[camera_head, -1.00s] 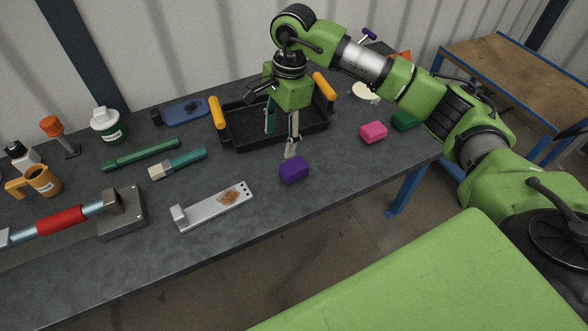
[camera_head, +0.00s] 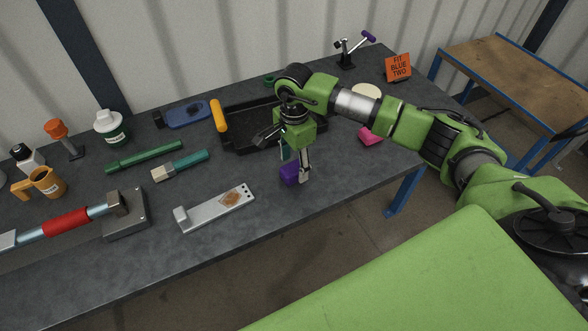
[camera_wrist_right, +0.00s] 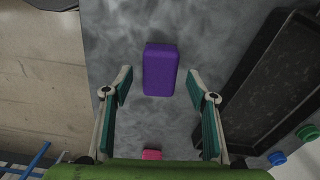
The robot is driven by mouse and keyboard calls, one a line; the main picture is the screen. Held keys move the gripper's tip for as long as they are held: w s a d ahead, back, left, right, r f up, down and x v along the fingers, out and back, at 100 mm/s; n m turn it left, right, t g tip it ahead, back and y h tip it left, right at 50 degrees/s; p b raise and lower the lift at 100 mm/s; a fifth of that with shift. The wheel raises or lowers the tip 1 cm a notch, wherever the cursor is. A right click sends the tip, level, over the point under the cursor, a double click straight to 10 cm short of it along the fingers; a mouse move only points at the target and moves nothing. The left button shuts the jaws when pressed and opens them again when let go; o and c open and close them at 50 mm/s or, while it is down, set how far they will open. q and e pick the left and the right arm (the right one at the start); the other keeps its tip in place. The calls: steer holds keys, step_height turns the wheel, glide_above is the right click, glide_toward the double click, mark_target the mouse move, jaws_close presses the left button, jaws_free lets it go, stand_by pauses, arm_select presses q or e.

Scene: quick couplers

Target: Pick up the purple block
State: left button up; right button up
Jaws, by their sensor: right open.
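The purple block (camera_head: 288,174) lies on the dark grey table near its front edge, partly hidden by my right gripper (camera_head: 294,168) in the head view. My right gripper is open and points down at the block, with one finger in front of it. In the right wrist view the purple block (camera_wrist_right: 161,66) shows whole, centred ahead of the two spread fingertips of the right gripper (camera_wrist_right: 159,80). No contact with the block can be made out. My left gripper is out of view.
A pink block (camera_head: 370,137) lies to the right. A silver metal bracket (camera_head: 215,208) lies at the left front. Bare table surrounds the block toward the front edge.

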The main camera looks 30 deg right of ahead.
steer(key=shift+f, duration=1.25)
steer(key=c, duration=1.2)
steer(key=shift+c, duration=0.2)
steer(key=shift+r, duration=0.2)
steer(key=shift+r+b, duration=0.35)
steer(key=shift+r, duration=0.25)
steer(key=s+a+r+b, duration=0.3)
steer(key=s+a+r, duration=0.3)
steer(key=s+r, duration=0.5)
steer(key=shift+s+r, duration=0.3)
steer(key=shift+s, duration=0.6)
